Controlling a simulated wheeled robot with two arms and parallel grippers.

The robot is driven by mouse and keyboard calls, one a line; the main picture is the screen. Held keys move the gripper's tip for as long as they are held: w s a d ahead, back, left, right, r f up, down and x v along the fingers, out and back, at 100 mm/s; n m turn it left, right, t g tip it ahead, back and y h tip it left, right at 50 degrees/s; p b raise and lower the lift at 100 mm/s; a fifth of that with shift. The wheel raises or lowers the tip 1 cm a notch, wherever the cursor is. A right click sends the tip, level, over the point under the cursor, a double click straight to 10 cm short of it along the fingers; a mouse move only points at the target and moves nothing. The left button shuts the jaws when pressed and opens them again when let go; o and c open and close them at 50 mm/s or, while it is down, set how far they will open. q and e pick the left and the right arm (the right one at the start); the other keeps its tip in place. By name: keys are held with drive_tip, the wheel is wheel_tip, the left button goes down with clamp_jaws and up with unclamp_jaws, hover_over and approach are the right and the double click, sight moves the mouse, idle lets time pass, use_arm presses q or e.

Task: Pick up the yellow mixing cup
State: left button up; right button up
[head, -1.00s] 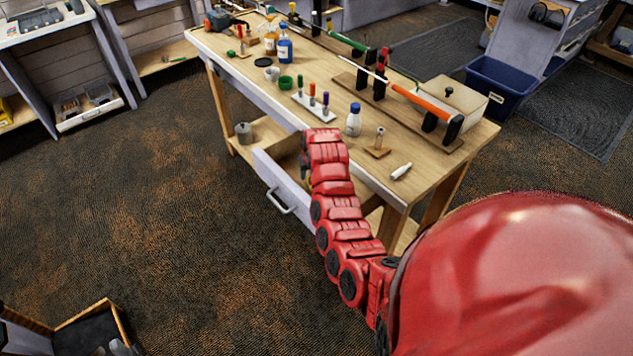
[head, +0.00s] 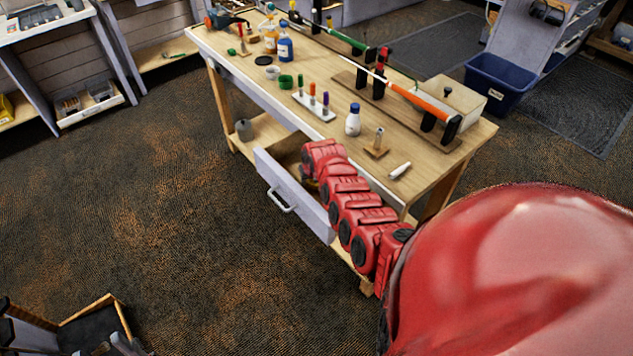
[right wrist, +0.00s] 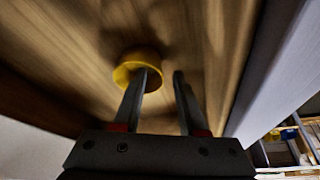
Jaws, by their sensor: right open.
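The yellow mixing cup (right wrist: 138,68) shows in the right wrist view on the wooden floor of the open drawer (head: 292,196). My right gripper (right wrist: 166,76) is open and close to the cup. Its left finger overlaps the cup's near rim in the picture; I cannot tell whether it is inside the cup or touching it. The right finger stands to the right of the cup with a gap. In the head view my red right arm reaches down into the drawer and hides most of the gripper and the cup.
The drawer's pale wall (right wrist: 268,75) runs close along the right in the wrist view. Above, the workbench (head: 345,150) holds a white bottle (head: 353,120), a rack of coloured tubes (head: 313,106), green cup (head: 285,82) and a clamped golf club (head: 420,98). The floor before the drawer is clear.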

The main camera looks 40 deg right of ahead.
drive_tip(key=shift+w+d+f, duration=0.1)
drive_tip(key=shift+f, duration=0.1)
clamp_jaws()
idle(0.4)
